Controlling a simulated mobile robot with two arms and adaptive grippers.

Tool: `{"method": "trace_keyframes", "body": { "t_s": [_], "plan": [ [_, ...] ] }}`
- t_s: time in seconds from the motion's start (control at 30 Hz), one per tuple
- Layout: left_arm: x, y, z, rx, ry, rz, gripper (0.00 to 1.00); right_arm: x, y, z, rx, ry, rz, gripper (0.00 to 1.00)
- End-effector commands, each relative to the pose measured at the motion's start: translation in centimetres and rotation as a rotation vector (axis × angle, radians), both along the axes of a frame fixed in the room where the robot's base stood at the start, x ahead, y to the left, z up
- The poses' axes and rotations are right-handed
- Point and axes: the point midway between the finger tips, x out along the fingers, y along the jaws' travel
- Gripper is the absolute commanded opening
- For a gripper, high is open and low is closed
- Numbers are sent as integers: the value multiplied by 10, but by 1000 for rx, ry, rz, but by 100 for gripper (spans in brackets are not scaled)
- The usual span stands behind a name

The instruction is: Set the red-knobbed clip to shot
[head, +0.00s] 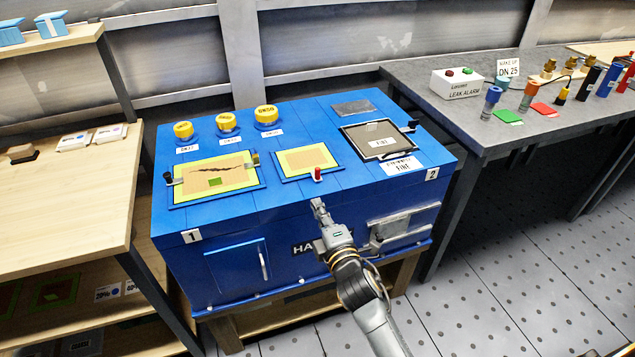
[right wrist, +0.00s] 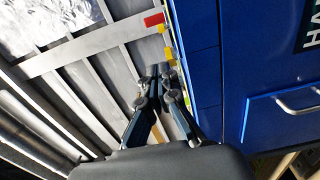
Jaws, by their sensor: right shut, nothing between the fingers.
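The red-knobbed clip (head: 317,174) stands at the lower right corner of the middle yellow-bordered panel (head: 303,160) on top of the blue machine (head: 240,222). In the right wrist view a red block, apparently its knob (right wrist: 153,19), sticks out near the top. My right gripper (head: 317,202) is shut and empty at the machine's front top edge, just below the clip in the head view and apart from it. Its closed fingertips (right wrist: 163,70) also show in the right wrist view, pointing toward the red block. My left gripper is not in view.
A cracked panel (head: 213,178) with black-knobbed and yellow-knobbed clips lies left, a dark framed panel (head: 380,139) right. Several yellow-capped knobs (head: 228,122) stand behind. A wooden bench (head: 65,190) is left; a grey bench (head: 440,90) with an alarm box (head: 458,83) is right.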

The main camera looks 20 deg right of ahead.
Motion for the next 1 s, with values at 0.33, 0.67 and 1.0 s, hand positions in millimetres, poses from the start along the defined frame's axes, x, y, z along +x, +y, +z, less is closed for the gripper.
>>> {"method": "trace_keyframes", "body": {
  "t_s": [0.33, 0.67, 1.0],
  "plan": [
    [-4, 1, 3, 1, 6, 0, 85, 69, -8, 1, -3, 1, -2, 0],
    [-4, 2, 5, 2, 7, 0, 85, 88, -25, 0, 0, 1, 0, 0],
    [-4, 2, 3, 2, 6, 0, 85, 90, -25, -1, 0, 0, 0, 0]
  ]
}}
